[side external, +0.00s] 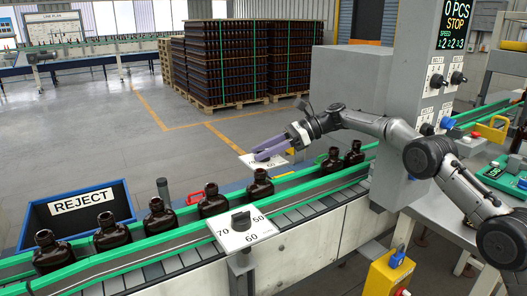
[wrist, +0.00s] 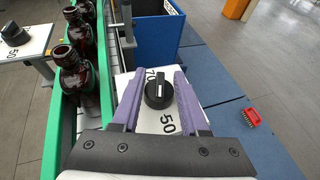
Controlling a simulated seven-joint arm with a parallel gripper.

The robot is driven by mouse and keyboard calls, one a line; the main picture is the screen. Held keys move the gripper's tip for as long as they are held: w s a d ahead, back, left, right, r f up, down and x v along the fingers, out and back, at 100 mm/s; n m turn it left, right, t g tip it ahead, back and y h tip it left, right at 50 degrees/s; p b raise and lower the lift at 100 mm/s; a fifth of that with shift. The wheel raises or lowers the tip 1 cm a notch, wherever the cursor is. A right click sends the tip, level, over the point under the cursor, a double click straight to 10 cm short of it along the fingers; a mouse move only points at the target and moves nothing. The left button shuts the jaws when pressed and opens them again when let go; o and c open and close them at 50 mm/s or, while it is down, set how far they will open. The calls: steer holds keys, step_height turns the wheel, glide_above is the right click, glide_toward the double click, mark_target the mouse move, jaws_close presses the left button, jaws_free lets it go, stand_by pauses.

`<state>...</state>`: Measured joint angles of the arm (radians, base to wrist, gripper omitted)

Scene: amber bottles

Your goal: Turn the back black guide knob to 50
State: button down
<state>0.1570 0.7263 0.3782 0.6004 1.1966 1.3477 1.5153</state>
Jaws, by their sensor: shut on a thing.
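The back black guide knob (wrist: 158,92) stands on a white dial plate (wrist: 150,122) in the wrist view. Its pale mark runs roughly up and down the picture. The 70 is above and left of the knob, the 50 below it; I cannot make out the 60 there. My gripper (wrist: 157,78) has its purple fingers on either side of the knob, shut on it. In the side external view my gripper (side external: 268,150) reaches over the back plate (side external: 250,164) beyond the conveyor, and its fingers hide the knob.
A second black knob (side external: 241,221) sits on the front plate marked 70, 60, 50. Amber bottles (side external: 160,218) stand on the conveyor between green rails (side external: 130,255). A blue REJECT bin (side external: 60,225) is behind it. A red brush-like item (wrist: 251,116) lies right of the plate.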

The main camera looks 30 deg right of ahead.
steer(key=shift+n+g+y, duration=0.3)
steer(key=shift+n+g, duration=1)
steer(key=shift+g, duration=0.2)
steer(key=c, duration=0.7)
jaws_free()
steer(key=shift+m+t, duration=0.9)
steer(key=shift+t, duration=0.1)
steer(key=shift+s+m+t+h, duration=0.1)
steer(key=shift+m+t+h, duration=0.5)
steer(key=shift+m+t, duration=0.35)
steer(key=m+t+h, duration=0.3)
steer(key=m+t, duration=0.1)
steer(key=shift+a+m+t, duration=0.1)
steer(key=shift+m+t, duration=0.25)
steer(key=m+t+h, duration=0.2)
steer(key=m+h, duration=0.1)
steer(key=h, duration=0.1)
steer(key=shift+m, duration=0.3)
steer(key=shift+m+t+h, duration=0.6)
steer(key=shift+m+h, duration=1.4)
steer(key=shift+h, duration=0.2)
steer(key=shift+m+h, duration=0.3)
steer(key=shift+h, duration=0.1)
